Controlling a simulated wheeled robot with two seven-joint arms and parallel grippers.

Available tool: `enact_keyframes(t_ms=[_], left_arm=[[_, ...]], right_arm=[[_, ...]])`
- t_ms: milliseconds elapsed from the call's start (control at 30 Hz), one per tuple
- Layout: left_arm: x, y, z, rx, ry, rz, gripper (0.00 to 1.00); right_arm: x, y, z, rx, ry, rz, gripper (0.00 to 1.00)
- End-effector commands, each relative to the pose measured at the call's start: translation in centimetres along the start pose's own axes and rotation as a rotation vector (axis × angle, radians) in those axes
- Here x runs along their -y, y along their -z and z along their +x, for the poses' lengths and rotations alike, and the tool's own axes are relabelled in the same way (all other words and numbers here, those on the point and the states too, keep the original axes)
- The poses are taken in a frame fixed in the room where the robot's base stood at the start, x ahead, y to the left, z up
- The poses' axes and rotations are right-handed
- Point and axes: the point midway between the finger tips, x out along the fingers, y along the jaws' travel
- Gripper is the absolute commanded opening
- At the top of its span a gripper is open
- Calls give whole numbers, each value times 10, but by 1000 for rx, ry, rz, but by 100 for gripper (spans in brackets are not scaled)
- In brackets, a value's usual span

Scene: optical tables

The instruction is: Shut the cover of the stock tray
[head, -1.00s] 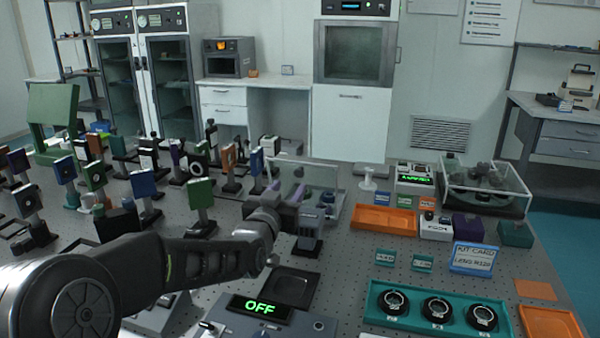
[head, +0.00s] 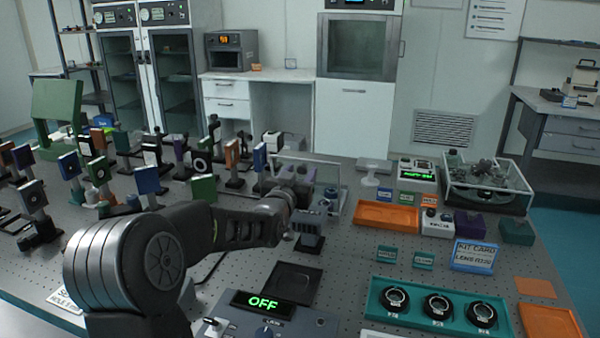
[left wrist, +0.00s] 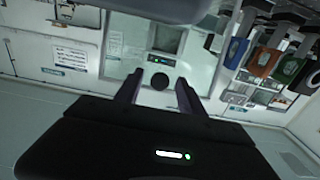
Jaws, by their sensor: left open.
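My left gripper (head: 300,197) is open and empty. It is above the middle of the optical table, in front of a clear-walled frame (head: 343,190). A teal tray (head: 372,308) with three ringed lenses is at the front right, well away from the gripper. I cannot tell for sure which thing is the stock tray, or which clear panel is its cover. My right gripper is not in view.
A control box with a green OFF display (head: 263,305) stands at the front, with a dark square plate (head: 293,282) behind it. Mounted optics crowd the left. An orange tray (head: 388,215), a blue kit card (head: 474,256) and a clear-cased turntable (head: 487,190) are on the right.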

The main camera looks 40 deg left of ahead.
Motion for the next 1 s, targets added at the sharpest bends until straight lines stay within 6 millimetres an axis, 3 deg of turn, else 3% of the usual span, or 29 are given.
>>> enact_keyframes(t_ms=[167, 700, 1000], left_arm=[[0, 0, 0, 0, 0, 0, 45], [0, 0, 0, 0, 0, 0, 1], [0, 0, 0, 0, 0, 0, 0]], right_arm=[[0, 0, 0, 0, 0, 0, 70], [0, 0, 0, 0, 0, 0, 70], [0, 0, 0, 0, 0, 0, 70]])
